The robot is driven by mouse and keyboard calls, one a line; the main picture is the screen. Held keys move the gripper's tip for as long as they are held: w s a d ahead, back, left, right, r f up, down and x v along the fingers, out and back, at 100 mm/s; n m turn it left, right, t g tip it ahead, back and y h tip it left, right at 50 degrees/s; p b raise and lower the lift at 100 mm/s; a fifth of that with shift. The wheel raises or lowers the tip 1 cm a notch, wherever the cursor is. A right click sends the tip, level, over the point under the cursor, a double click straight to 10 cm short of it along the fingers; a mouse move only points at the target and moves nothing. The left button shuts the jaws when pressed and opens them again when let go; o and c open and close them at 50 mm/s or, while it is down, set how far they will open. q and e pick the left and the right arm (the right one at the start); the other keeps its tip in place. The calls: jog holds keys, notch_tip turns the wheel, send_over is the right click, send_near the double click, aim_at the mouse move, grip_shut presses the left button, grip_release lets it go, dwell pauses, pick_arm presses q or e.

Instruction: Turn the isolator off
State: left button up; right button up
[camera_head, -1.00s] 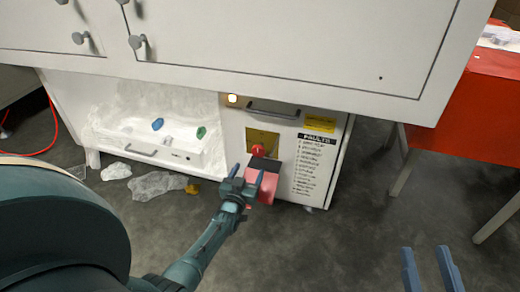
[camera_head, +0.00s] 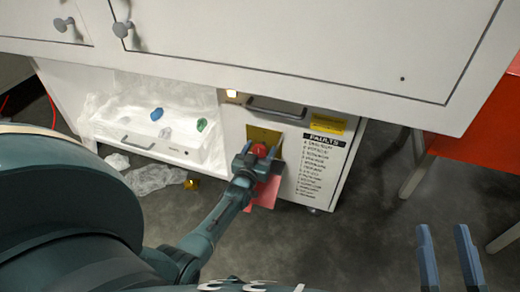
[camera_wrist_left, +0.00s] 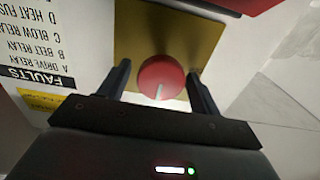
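The isolator is a red round knob (camera_head: 260,150) on a yellow plate (camera_head: 262,137) on the white cabinet's front panel. In the left wrist view the knob (camera_wrist_left: 161,77) shows a pale pointer mark near its lower edge, on the yellow plate (camera_wrist_left: 140,35). My left gripper (camera_head: 262,152) is at the knob in the head view. In the left wrist view its fingers (camera_wrist_left: 160,82) are open, one on each side of the knob, with gaps visible. My right gripper (camera_head: 450,245) is open and empty at the lower right, far from the cabinet.
A pink-red piece (camera_head: 265,193) hangs below the gripper. An open drawer (camera_head: 150,150) with film is left; a red table (camera_head: 480,150) stands right.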

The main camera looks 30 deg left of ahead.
pick_arm(q)
jog(key=c, duration=0.9)
pick_arm(e)
jog(key=shift+f, duration=0.1)
